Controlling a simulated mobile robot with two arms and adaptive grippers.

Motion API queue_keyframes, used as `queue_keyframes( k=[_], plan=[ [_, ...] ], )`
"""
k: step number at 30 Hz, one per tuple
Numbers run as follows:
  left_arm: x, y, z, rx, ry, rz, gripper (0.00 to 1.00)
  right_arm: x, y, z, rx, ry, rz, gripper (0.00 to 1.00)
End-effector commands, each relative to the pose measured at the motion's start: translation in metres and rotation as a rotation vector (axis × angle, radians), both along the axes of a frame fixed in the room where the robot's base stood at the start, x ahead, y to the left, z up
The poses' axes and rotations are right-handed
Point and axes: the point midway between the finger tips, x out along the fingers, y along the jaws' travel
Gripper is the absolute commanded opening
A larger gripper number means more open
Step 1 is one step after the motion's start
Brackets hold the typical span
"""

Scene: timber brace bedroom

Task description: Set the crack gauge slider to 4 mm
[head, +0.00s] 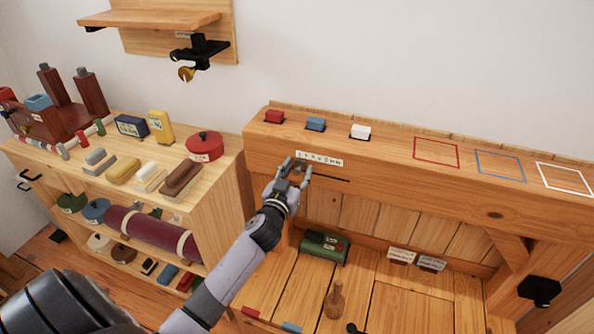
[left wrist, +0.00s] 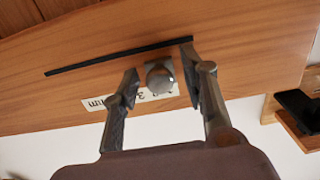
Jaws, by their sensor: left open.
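The crack gauge is on the front face of the wooden beam. Its white scale label (head: 320,158) shows above a dark slot (head: 330,177); the label also shows upside down in the left wrist view (left wrist: 150,100). The slider knob (left wrist: 159,77) is a round grey metal piece near one end of the slot. My left gripper (head: 290,170) is open, with its fingers on either side of the knob, which sits between the fingertips in the left wrist view (left wrist: 160,75). I cannot tell whether a finger touches it. The label's digits are partly hidden by knob and fingers. My right gripper is not in view.
Red (head: 274,116), blue (head: 315,124) and white (head: 360,132) blocks stand on the beam's top, left of coloured outlines. A shelf unit (head: 228,190) with many items stands at left.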

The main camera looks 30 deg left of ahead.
Motion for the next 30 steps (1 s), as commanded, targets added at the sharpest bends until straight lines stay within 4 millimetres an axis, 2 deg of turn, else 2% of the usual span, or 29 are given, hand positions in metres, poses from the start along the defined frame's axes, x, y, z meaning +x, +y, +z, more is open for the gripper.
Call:
queue_keyframes(
  k=[8, 25, 30],
  plan=[
    [0.0012, 0.0003, 0.0000, 0.000, 0.000, 0.000, 0.40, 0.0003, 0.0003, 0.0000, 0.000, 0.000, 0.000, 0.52],
    [0.0008, 0.0002, -0.0001, 0.000, 0.000, 0.000, 0.02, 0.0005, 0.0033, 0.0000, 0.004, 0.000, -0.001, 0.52],
    [0.0008, 0.0002, -0.0002, 0.000, 0.000, 0.000, 0.00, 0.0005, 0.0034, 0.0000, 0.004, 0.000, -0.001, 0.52]
  ],
)
